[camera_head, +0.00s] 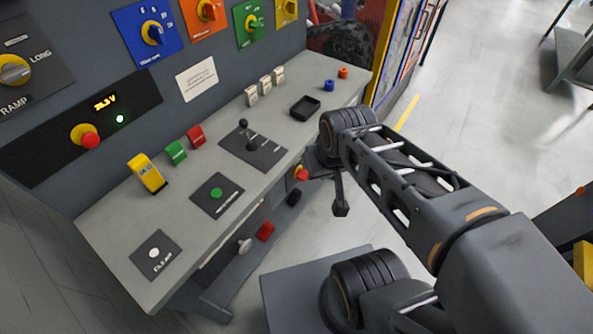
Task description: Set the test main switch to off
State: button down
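The grey console carries several switches, and their labels are too small to read, so I cannot tell which is the test main switch. Another red knob on a yellow base (87,138) is on the upright panel, beside a lit display (104,102) and a green lamp. Rotary knobs sit on blue (153,32), orange (207,10), green and yellow plates above. My gripper (334,182) seems to be the dark part below my arm's far end, right of the console; its fingers are unclear.
On the console (110,240) are a black lever (245,130), yellow (147,174), green and red blocks, a green button (217,194), a white button (154,253) and a small black tray (305,108). My arm fills the right. Pale floor lies open at upper right.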

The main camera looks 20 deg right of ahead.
aim_at(303, 174)
jog(key=u, duration=2.35)
jog(key=k, duration=1.1)
jog(key=z, duration=1.15)
jog(key=i, duration=0.5)
jog(key=z, duration=0.15)
